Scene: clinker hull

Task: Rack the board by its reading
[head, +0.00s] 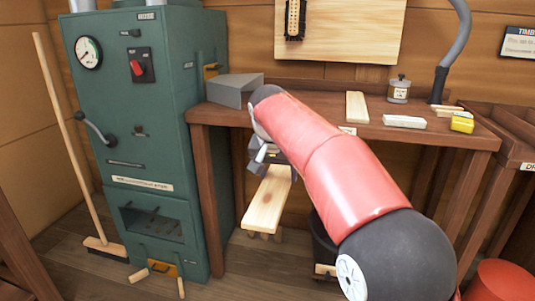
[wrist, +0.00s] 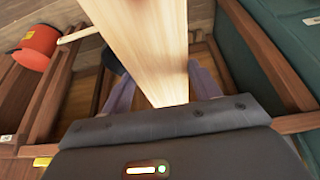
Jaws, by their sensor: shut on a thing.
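A pale wooden board (head: 268,203) hangs out from my gripper (head: 272,165) below the front edge of the workbench. My gripper is shut on it near one end. In the wrist view the board (wrist: 143,40) runs away from between the jaws (wrist: 163,88) toward the top edge, and its far end is out of view. A dark rack (head: 510,140) stands at the right, with a label cut off at the picture's edge. No reading can be made out.
The workbench (head: 300,108) carries a grey wedge-shaped block (head: 235,90), a small wood piece (head: 357,107), a jar (head: 398,90) and a yellow block (head: 462,122). A green cabinet (head: 150,120) and a broom (head: 65,130) stand left. A red bucket-like object (head: 500,280) is low right.

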